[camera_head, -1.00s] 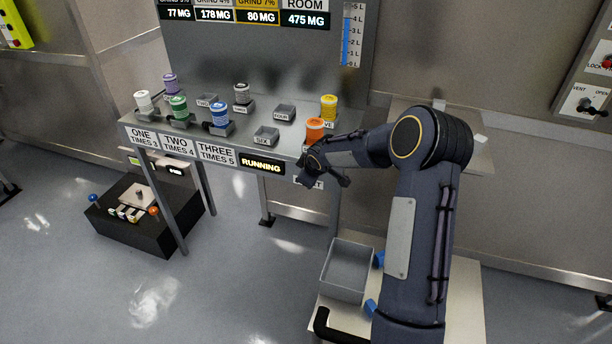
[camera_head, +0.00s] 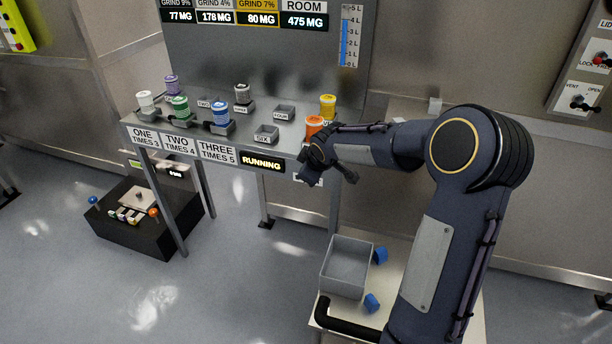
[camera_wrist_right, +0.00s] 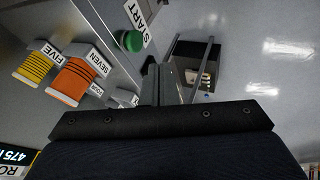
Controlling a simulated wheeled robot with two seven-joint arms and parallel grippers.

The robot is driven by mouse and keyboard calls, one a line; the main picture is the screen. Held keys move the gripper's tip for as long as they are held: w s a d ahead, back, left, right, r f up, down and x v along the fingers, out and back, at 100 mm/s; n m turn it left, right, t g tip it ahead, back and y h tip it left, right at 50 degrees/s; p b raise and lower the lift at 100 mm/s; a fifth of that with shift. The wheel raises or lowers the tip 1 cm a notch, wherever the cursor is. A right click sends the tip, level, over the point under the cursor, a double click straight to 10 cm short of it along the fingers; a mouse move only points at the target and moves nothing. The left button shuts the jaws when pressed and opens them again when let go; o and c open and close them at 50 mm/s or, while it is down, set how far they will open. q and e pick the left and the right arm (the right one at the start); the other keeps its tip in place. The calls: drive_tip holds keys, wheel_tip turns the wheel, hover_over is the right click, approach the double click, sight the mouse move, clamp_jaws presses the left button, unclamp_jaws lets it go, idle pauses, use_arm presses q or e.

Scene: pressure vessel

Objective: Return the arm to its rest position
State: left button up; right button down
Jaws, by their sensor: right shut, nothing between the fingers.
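My right arm comes in from the right in the head view, its elbow raised and bent. My right gripper (camera_head: 312,172) is at the front right edge of the grey bench (camera_head: 190,140), partly hiding a label there. In the right wrist view the gripper (camera_wrist_right: 165,72) is shut and empty. A green button (camera_wrist_right: 130,41) beside a START label (camera_wrist_right: 146,22) shows near its fingers. An orange canister (camera_head: 313,125) and a yellow canister (camera_head: 328,106) stand behind the gripper; both show at the wrist view's left. My left gripper is not in view.
A grey bin (camera_head: 345,268) and blue pieces (camera_head: 380,256) sit on a pale cart below my arm. A black box with levers (camera_head: 130,225) stands on the floor at left. A panel (camera_head: 582,92) is on the right wall. A lit RUNNING sign (camera_head: 262,163) is on the bench front.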

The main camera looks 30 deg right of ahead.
drive_tip(key=shift+s+a+r, duration=0.1)
drive_tip(key=shift+s+r, duration=0.25)
drive_tip(key=shift+r, duration=0.1)
drive_tip(key=shift+s, duration=0.1)
drive_tip(key=s+a+r+m+y, duration=0.1)
drive_tip(key=s+a+r+m, duration=0.15)
drive_tip(key=s, duration=0.35)
drive_tip(key=s+a+r+m, duration=0.1)
drive_tip(key=s+a+r, duration=0.2)
drive_tip(key=s, duration=0.4)
drive_tip(key=s+a+m+y, duration=0.1)
drive_tip(key=s+a, duration=0.2)
drive_tip(key=s, duration=0.3)
drive_tip(key=s+a+f+m+g+y, duration=0.1)
drive_tip(key=s+a+m, duration=0.1)
drive_tip(key=s+a, duration=0.2)
drive_tip(key=s+a+f+m+y, duration=0.1)
drive_tip(key=s+a, duration=0.3)
drive_tip(key=s, duration=0.5)
drive_tip(key=shift+s+f+m+g+y+p, duration=0.15)
drive_tip(key=shift+m+g+y+p, duration=0.15)
drive_tip(key=shift+m+y, duration=0.3)
drive_tip(key=shift+d, duration=0.1)
